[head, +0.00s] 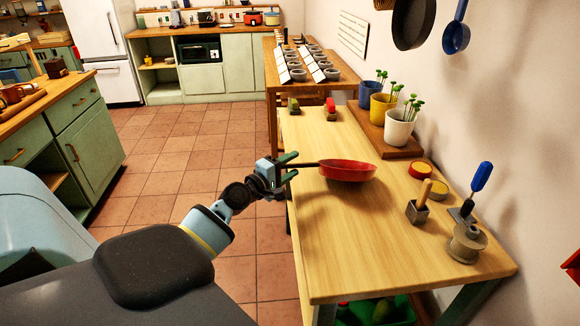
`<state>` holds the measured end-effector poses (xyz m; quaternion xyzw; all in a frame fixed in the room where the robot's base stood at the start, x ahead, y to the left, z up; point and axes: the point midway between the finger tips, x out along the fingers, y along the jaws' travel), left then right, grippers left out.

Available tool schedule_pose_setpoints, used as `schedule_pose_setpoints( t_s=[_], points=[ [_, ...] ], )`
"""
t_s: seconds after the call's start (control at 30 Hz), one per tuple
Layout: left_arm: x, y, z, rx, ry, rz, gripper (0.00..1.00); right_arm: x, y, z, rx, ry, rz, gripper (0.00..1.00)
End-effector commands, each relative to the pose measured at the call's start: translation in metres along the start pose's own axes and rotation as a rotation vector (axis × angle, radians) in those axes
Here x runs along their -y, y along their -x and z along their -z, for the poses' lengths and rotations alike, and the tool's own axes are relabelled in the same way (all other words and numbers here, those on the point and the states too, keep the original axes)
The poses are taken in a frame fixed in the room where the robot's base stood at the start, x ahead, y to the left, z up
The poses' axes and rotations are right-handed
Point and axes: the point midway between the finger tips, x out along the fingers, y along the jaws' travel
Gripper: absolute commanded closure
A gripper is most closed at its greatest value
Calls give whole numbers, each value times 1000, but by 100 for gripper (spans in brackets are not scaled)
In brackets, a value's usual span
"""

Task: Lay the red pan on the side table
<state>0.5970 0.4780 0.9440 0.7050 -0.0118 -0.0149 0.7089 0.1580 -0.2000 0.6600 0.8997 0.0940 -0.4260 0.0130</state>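The red pan (347,171) is over the left part of the wooden side table (370,240), its dark handle pointing left past the table edge. A shadow lies just below the pan; I cannot tell for certain whether its base touches the wood. My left gripper (290,167) is at the handle's end, at the table's left edge. Its two green fingers stand apart, one above and one below the handle, with gaps visible. My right gripper is not in view.
On the table's right side stand a spool (466,243), a blue-handled tool (477,187), a small block with a wooden handle (418,209) and round tins (420,169). Potted plants (400,126) line the wall. The table's front middle is clear.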

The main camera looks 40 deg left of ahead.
Motion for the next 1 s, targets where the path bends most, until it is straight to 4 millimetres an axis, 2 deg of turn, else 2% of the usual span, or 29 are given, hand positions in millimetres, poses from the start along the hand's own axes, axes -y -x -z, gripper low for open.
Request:
schedule_pose_setpoints(
  t_s=[0.27, 0.7, 1.0],
  points=[
    [2, 10, 0, 0, 0, 3, 53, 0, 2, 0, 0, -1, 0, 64],
    [1, 68, 0, 0, -1, 1, 53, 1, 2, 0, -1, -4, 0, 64],
    [-1, 78, 0, 0, 0, -1, 53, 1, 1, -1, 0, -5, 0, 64]
  ],
)
